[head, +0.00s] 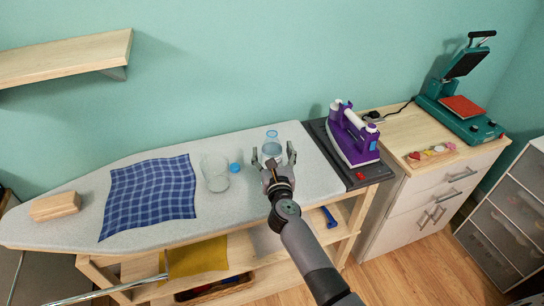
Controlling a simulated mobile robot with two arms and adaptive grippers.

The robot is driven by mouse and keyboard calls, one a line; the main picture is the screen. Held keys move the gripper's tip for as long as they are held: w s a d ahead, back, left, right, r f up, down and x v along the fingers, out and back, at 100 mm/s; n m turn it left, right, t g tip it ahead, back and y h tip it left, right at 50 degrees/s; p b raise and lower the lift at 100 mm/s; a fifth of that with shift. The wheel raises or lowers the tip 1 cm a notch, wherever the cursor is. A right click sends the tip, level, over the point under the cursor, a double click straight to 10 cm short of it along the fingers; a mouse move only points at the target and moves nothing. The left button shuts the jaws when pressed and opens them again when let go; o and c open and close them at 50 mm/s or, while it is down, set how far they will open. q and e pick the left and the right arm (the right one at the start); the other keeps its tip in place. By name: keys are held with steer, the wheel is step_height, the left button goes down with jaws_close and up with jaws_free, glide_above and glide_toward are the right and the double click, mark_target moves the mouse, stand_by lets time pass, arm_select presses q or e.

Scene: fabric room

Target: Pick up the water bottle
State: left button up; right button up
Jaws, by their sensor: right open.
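A clear bluish bottle (272,142), which looks like the water bottle, stands near the back edge of the ironing board. My right gripper (272,156) is open, with one finger on each side of the bottle's lower part as seen from here. The gripper hides the bottle's base, and I cannot tell whether the fingers touch it. My left gripper is not in view.
A clear glass container (214,173) and a blue cap (234,168) are left of the bottle on the ironing board (235,205). A purple iron (352,135) stands on a dark pad to the right. A blue checked cloth (150,195) lies further left.

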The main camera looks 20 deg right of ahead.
steer(key=shift+w+d+f, duration=0.1)
steer(key=shift+w+f, duration=0.05)
steer(key=shift+w, duration=0.45)
steer(key=shift+s, duration=0.1)
steer(key=shift+c, duration=0.6)
steer(key=c, duration=1.4)
steer(key=shift+r, duration=0.3)
steer(key=shift+c, duration=0.2)
